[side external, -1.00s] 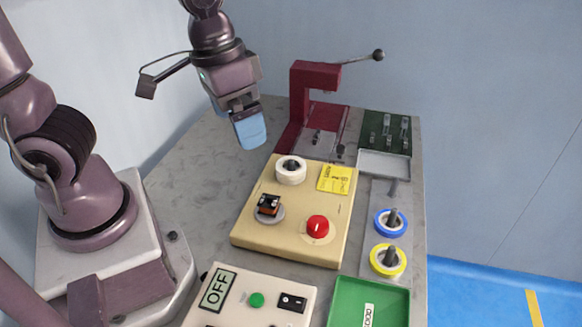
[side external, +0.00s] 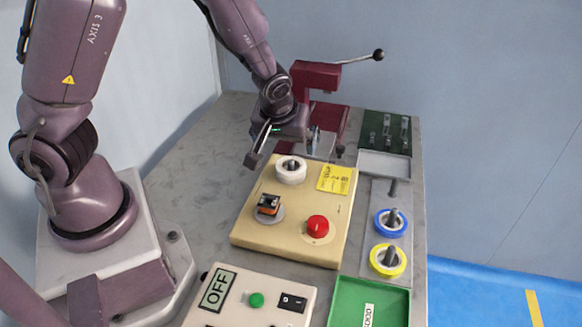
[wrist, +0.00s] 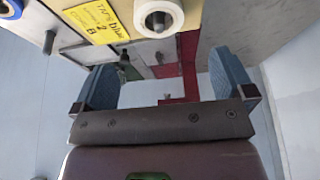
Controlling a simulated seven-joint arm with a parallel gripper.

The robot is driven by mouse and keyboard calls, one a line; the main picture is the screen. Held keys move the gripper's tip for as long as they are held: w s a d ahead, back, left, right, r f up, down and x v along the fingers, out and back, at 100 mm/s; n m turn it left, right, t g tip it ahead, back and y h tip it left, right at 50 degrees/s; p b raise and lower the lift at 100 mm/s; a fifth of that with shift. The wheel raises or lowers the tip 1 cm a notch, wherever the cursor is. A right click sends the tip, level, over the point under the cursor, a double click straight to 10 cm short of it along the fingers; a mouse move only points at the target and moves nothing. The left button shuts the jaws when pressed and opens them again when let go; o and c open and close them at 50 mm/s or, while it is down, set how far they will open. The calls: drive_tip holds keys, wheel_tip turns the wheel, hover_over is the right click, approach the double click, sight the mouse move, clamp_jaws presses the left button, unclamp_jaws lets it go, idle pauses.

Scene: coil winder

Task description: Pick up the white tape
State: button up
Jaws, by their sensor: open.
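The white tape (side external: 290,172) is a roll around a dark peg at the back left of the beige board (side external: 255,243). In the wrist view the white tape (wrist: 160,14) is at the top edge, partly cut off, beyond the fingers and between their lines. My gripper (side external: 320,143) is behind and to the right of the tape, in front of the red lever press. In the wrist view my gripper (wrist: 165,82) has two blue fingers spread wide with nothing held between them. The fingers are apart from the tape.
The red press (side external: 318,76) with its long lever stands close behind my gripper. The board also carries a yellow note (side external: 336,179), a red button (side external: 317,226) and a small coil part (side external: 268,204). Blue tape (side external: 378,224) and yellow tape (side external: 377,262) sit on pegs at right.

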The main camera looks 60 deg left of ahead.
sight(290, 162)
drive_tip(key=x, duration=0.9)
drive_tip(key=shift+f, duration=0.15)
drive_tip(key=c, duration=1)
